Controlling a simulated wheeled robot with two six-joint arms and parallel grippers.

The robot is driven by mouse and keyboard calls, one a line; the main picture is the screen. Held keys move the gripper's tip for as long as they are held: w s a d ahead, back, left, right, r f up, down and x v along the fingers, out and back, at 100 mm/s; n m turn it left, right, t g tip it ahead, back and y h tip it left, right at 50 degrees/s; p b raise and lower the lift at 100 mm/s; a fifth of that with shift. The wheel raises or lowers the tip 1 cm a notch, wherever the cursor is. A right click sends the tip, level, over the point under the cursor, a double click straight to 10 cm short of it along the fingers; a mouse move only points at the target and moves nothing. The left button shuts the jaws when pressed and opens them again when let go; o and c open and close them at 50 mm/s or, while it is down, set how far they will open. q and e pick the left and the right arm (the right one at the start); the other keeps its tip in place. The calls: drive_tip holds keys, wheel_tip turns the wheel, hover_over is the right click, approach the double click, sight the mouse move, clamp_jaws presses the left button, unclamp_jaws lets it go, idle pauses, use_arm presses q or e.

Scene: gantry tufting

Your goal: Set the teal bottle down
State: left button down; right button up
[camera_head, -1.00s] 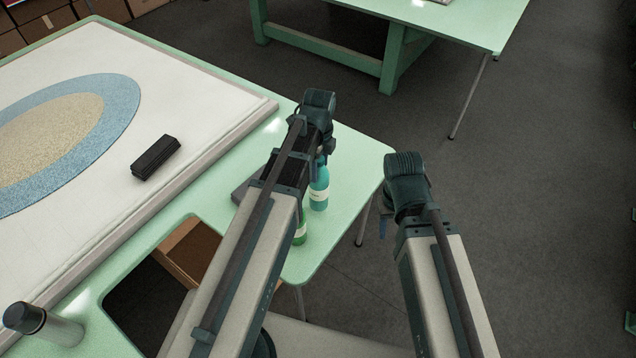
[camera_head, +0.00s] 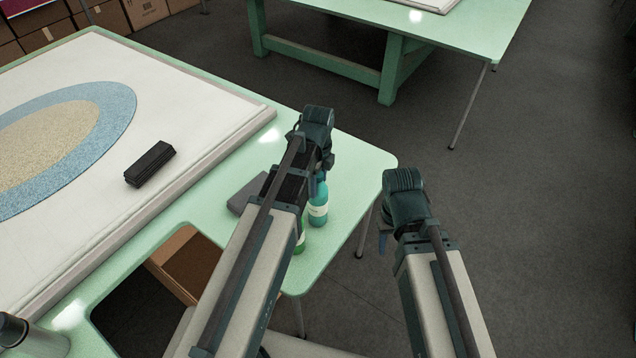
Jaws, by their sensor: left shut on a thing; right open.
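The teal bottle (camera_head: 318,207), with a pale label, stands upright at the green table's right end, just right of my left arm. My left gripper (camera_head: 322,172) is at the bottle's top and shut on it; the arm hides the fingertips and part of the bottle's neck. I cannot tell whether the bottle's base touches the table (camera_head: 350,170). My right gripper (camera_head: 384,240) is open and empty, beyond the table's right edge over the floor; its fingers are mostly hidden by its wrist.
A green bottle (camera_head: 300,240) stands close by, partly behind my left arm. A dark grey flat block (camera_head: 246,194) lies left of the arm. A black block (camera_head: 150,164) lies on the white framed panel. A dark-capped cylinder (camera_head: 30,338) is at lower left, beside a table cutout.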

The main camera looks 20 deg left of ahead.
use_arm(q)
unclamp_jaws()
drive_tip(key=shift+f, duration=0.1)
wheel_tip(320, 180, up, 12)
drive_tip(key=p, duration=1.2)
drive_tip(key=shift+r, duration=0.2)
drive_tip(key=s+d+n, duration=0.3)
drive_tip(key=s+n, duration=0.1)
drive_tip(key=n, duration=0.1)
drive_tip(key=s+d+n, duration=0.4)
drive_tip(key=s+n, duration=0.1)
drive_tip(key=n, duration=0.1)
drive_tip(key=s+d+n+y, duration=0.1)
drive_tip(key=s+d+n, duration=0.2)
drive_tip(key=s+n, duration=0.2)
drive_tip(key=shift+s+d+n, duration=0.25)
drive_tip(key=shift+d+n, duration=0.05)
drive_tip(key=shift+f, duration=0.1)
